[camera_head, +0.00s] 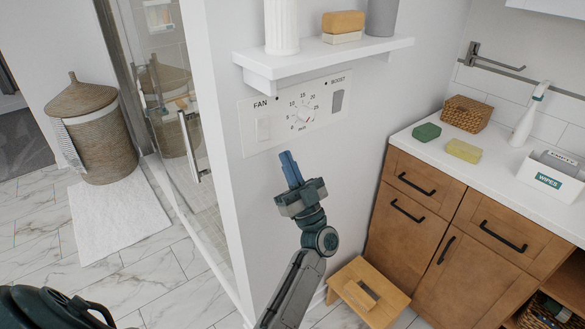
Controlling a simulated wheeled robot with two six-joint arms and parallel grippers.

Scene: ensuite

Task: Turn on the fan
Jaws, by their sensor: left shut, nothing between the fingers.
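A white control panel (293,112) is on the grey-white wall below a shelf. At its left, under the label "FAN", is a white rocker switch (264,130). In its middle is a round timer dial (306,113) with minute numbers, and at its right, under "BOOST", is a grey switch (337,101). My left gripper (289,158) is below the panel, a little right of and below the fan switch. Its blue fingers are shut together, empty, and point up towards the panel. The gripper appears apart from the switch. My right gripper is out of view.
The wall shelf (325,53) above the panel holds a white vase (281,25) and soap-like blocks (343,22). A wooden cabinet (412,200) with a white counter stands at the right, with a small stool (368,293) beside it. A glass shower door (180,90) is at the left.

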